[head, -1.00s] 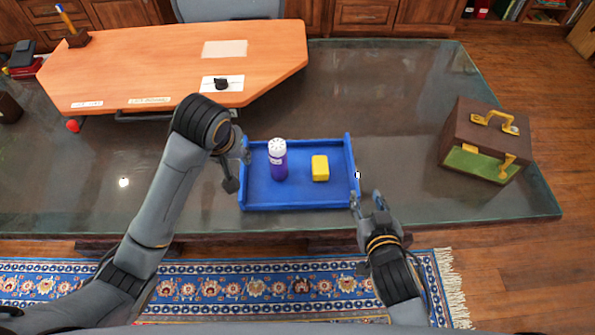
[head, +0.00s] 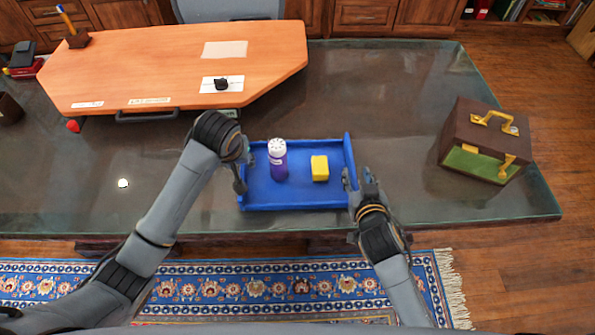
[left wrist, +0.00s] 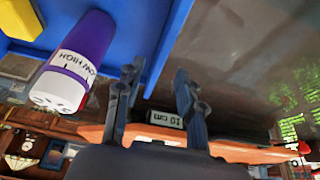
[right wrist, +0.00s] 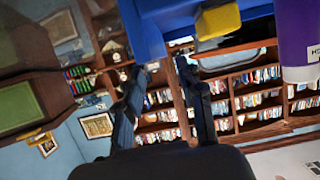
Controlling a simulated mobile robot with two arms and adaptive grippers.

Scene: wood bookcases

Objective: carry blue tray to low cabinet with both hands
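The blue tray (head: 300,203) lies on the glass-topped desk near its front edge. On it stand a purple bottle with a white cap (head: 278,160) and a yellow block (head: 320,168). My left gripper (head: 243,168) is at the tray's left wall. In the left wrist view its fingers (left wrist: 158,95) are apart, with the tray wall (left wrist: 165,48) reaching between them. My right gripper (head: 356,180) is at the tray's right wall, fingers apart; whether they touch it I cannot tell. The right wrist view shows its open fingers (right wrist: 160,85) close to the tray (right wrist: 146,25). I cannot identify the low cabinet.
A brown and green case with yellow handles (head: 485,140) stands on the desk at the right. An orange wooden desktop (head: 170,60) lies behind the tray at the left. A patterned rug (head: 230,288) is on the floor in front.

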